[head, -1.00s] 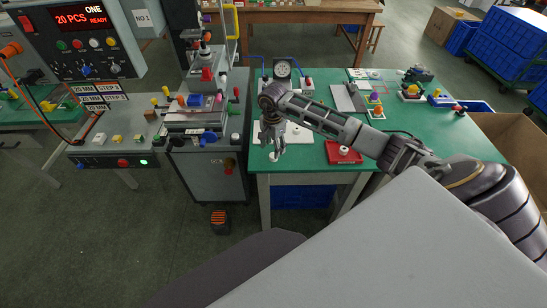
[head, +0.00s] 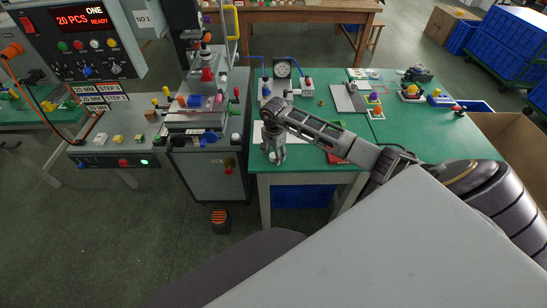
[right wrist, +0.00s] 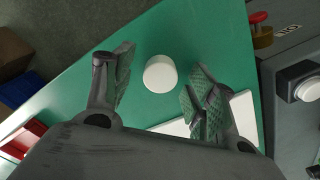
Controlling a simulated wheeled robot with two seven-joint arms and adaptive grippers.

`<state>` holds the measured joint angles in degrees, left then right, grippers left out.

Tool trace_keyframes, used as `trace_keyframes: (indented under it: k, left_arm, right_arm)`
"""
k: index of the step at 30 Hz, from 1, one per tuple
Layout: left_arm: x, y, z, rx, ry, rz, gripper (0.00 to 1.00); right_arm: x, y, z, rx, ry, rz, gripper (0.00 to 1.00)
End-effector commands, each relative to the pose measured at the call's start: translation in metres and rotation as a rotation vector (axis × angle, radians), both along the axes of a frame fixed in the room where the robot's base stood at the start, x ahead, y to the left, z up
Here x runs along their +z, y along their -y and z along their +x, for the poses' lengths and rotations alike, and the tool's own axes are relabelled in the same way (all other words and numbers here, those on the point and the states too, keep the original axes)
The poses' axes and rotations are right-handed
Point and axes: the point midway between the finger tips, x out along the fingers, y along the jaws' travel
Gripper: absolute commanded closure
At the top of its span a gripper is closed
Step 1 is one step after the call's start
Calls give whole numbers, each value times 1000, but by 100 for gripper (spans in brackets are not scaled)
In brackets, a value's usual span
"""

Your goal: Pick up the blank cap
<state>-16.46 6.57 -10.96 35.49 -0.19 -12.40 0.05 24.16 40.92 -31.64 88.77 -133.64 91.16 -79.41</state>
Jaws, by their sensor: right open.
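The blank cap (right wrist: 160,74) is a round white piece on the green table (right wrist: 195,40) in the right wrist view. My right gripper (head: 273,156) is low over the front left corner of the table in the head view. In the right wrist view its two fingers are spread, one on each side of the cap, with green showing between them and the cap. The gripper is open and empty. In the head view the gripper mostly hides the cap. My left gripper is not in view.
A white sheet (right wrist: 242,108) lies beside the right finger. A red tray (head: 337,156) is partly hidden behind my right arm. The grey printer cabinet (head: 210,172) stands left of the table. A gauge (head: 282,68) and a fixture stand at the table's back.

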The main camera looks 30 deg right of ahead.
Motion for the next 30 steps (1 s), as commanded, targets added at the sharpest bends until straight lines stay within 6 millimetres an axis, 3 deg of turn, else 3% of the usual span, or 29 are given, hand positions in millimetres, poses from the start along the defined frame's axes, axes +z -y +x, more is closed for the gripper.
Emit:
trace_keyframes:
  k: [5, 13, 30]
  left_arm:
    - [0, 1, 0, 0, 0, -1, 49]
    - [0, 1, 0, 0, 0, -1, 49]
    - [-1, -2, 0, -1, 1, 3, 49]
  right_arm:
    - [0, 0, 0, 0, 0, 0, 44]
    - [0, 0, 0, 0, 0, 0, 79]
    - [8, 0, 1, 0, 2, -1, 80]
